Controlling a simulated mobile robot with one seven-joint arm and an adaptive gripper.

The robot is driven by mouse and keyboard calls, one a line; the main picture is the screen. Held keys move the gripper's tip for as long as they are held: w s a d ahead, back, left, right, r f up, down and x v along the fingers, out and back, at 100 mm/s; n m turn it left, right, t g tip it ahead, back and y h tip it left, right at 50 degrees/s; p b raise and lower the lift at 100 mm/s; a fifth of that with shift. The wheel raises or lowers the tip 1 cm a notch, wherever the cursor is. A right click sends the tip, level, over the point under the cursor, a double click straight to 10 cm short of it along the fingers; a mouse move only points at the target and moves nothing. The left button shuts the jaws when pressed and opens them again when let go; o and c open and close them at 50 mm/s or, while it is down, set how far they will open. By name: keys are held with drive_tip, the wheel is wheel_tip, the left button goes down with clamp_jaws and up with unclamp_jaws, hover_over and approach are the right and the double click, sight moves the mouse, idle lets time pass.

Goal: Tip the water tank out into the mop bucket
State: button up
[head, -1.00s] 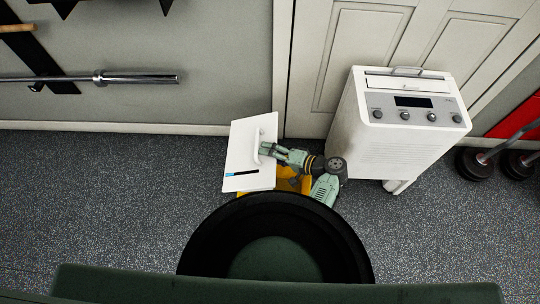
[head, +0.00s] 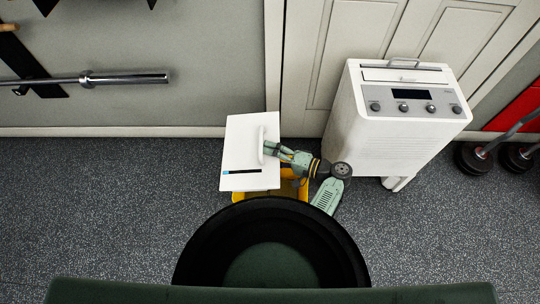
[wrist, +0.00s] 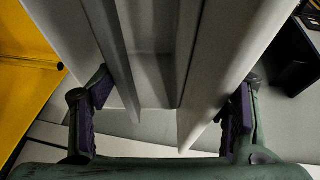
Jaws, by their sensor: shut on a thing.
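The water tank (head: 241,142) is a white box with a raised handle and a dark slot with a blue end. It is held over the yellow mop bucket (head: 290,188), whose rim shows below and right of it in the head view. The tank and black body parts hide much of the bucket. My gripper (head: 267,148) is shut on the tank's handle from the right. In the wrist view the pale tank (wrist: 150,70) runs between the two fingers (wrist: 165,105), and the yellow bucket (wrist: 30,70) fills the left edge. No water is visible.
A white dehumidifier (head: 400,135) with knobs stands at right, before a panelled door (head: 350,50). Dumbbells or a barbell (head: 490,155) lie at far right. A bar (head: 125,78) hangs on the left wall. The speckled floor (head: 100,200) at left is clear.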

drive_tip(key=shift+d+f+y+b, duration=0.25)
drive_tip(key=shift+d+y+b, duration=0.2)
drive_tip(key=shift+b, duration=0.45)
drive_tip(key=shift+d+f+m+t+y+b, duration=0.15)
drive_tip(key=shift+m+t+y+b, duration=0.15)
drive_tip(key=shift+b, duration=0.2)
drive_tip(key=shift+d+y, duration=0.15)
drive_tip(key=shift+y, duration=0.1)
idle(3.3)
